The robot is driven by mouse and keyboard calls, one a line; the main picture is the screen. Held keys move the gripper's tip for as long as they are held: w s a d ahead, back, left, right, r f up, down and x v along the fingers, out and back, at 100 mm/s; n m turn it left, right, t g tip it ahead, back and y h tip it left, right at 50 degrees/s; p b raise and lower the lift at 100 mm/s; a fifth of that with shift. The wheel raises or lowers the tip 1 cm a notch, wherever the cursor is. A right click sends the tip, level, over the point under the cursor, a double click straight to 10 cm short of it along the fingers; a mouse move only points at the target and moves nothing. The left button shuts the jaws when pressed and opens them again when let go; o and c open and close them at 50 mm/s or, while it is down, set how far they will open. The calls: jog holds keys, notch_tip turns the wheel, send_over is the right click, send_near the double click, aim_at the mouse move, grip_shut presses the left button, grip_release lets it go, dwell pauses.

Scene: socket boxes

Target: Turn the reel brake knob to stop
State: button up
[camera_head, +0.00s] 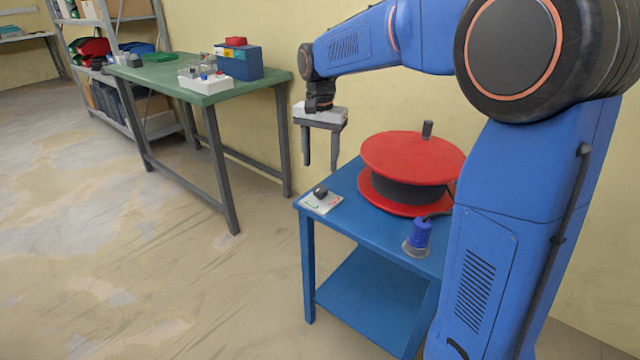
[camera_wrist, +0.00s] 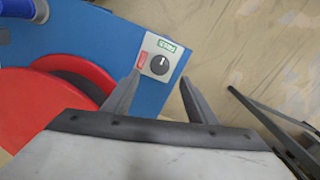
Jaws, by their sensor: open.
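The brake knob (camera_head: 320,192) is a small dark knob on a pale plate (camera_head: 322,207) at the front left corner of the blue cart. In the wrist view the knob (camera_wrist: 159,64) is round and dark with a small light mark, and the plate has a green label and a red label. I cannot tell for sure which label the mark points to. My gripper (camera_head: 320,165) points down above the knob, open and empty. In the wrist view its fingertips (camera_wrist: 160,77) lie apart, either side of the knob's line, not touching it.
A red cable reel (camera_head: 412,155) with dark cable stands on the blue cart (camera_head: 350,258), right of the knob. A blue plug (camera_head: 420,234) sits at the cart's front edge. A green table (camera_head: 165,75) with boxes and shelves stand further left. The floor between is clear.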

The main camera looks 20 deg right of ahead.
aim_at(320, 188)
notch_tip(320, 188, down, 8)
jog(key=shift+f, duration=0.1)
dwell(0.4)
jog(key=c, duration=1.1)
jog(key=shift+o, duration=0.2)
